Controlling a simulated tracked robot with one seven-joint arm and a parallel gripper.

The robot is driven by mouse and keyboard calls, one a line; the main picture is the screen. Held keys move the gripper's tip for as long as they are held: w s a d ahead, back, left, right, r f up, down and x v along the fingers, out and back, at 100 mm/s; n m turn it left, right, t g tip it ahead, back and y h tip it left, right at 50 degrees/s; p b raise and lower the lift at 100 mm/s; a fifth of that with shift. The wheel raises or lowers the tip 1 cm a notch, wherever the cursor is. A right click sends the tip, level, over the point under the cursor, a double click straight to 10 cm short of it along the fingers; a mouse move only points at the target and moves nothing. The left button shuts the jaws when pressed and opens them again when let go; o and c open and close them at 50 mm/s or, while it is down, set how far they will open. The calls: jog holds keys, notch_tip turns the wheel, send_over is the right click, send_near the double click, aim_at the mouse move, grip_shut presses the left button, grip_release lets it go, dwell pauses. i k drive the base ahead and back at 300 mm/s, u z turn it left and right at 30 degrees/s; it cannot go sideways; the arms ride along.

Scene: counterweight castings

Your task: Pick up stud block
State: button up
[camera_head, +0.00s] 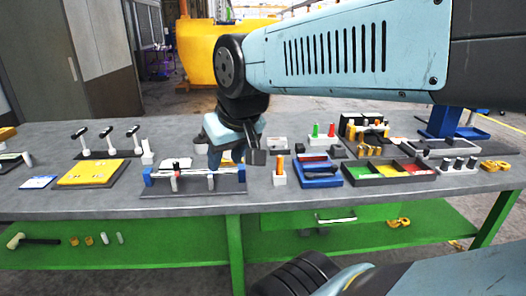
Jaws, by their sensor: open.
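Several small blocks with upright studs stand on the grey table, and I cannot tell for sure which is the stud block. A white block with grey studs (458,167) is at the right end. A white block with one orange stud (280,179) stands near the middle, just right of my gripper. A white block with red and green studs (323,139) is further back. My gripper (236,160) points down over the middle of the table, behind a blue-ended bar fixture (193,182). It is open, and I see nothing held in it. Its fingertips are partly unclear.
A blue tray (320,183) and a black tray with green, red and yellow sections (350,182) lie right of the orange stud. A yellow plate (90,172) and a row of black-topped posts (108,154) are at left. Bare table shows along the front edge.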

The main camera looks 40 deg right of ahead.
aim_at(279, 150)
jog(key=u, duration=0.05)
jog(key=i, duration=0.9)
jog(key=z, duration=0.1)
